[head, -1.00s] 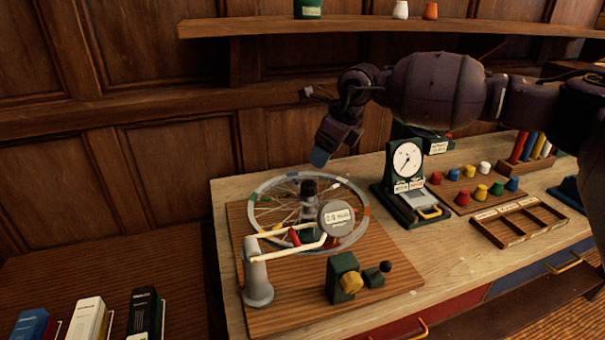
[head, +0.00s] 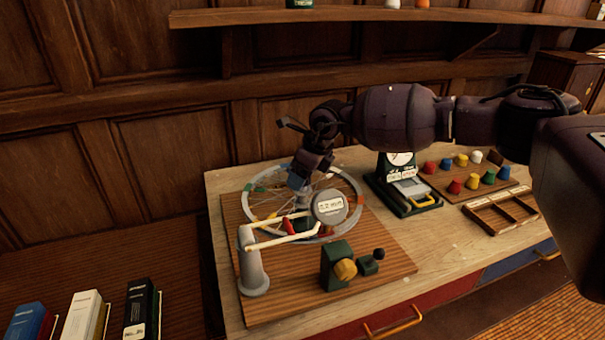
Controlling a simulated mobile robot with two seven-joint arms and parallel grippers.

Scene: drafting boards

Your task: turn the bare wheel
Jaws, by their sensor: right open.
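The bare wheel (head: 350,186) lies flat, a grey spoked rim with coloured marks, on a wooden board (head: 330,290). My right gripper (head: 298,184), with blue at its tips, is open and points down over the wheel, in front of its far rim and near the dark hub (head: 304,202). I cannot tell whether it touches the wheel. A round gauge (head: 330,207) with a small readout stands at the wheel's near side and hides part of it. My left gripper is out of view.
A grey post (head: 252,265) with cream arms (head: 285,240) reaches over the wheel's near side. A dial stand (head: 405,190), coloured pegs (head: 472,182) and a divided tray (head: 500,214) are to the right.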

